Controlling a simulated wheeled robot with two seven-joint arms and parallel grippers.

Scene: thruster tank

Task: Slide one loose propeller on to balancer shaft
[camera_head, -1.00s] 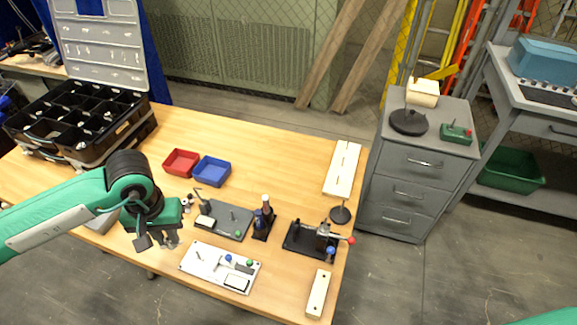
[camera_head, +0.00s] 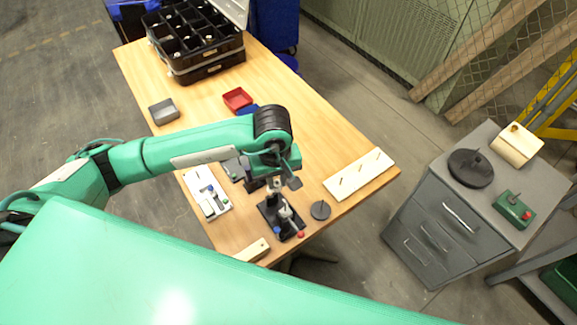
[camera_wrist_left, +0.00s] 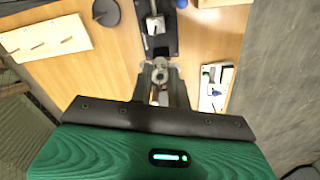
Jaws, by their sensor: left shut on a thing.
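My left gripper (camera_head: 275,185) is over the table, pointing down, just behind the black-based press-like fixture (camera_head: 270,213). In the left wrist view my left gripper (camera_wrist_left: 162,82) is shut on a small grey lobed part, which looks like a propeller (camera_wrist_left: 160,68). The fixture also shows in the left wrist view (camera_wrist_left: 157,42), just beyond the held part; the part looks apart from it. I cannot tell for certain which post is the balancer shaft. The dark plate (camera_head: 233,170) is partly hidden by my arm. My right gripper is not in view.
A white board with knobs (camera_head: 222,202) lies left of the fixture. A round black stand (camera_head: 320,210) and a cream board with pegs (camera_head: 336,187) are to its right. A red bin (camera_head: 237,98), grey bin (camera_head: 163,111) and black organizer case (camera_head: 205,72) are farther back.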

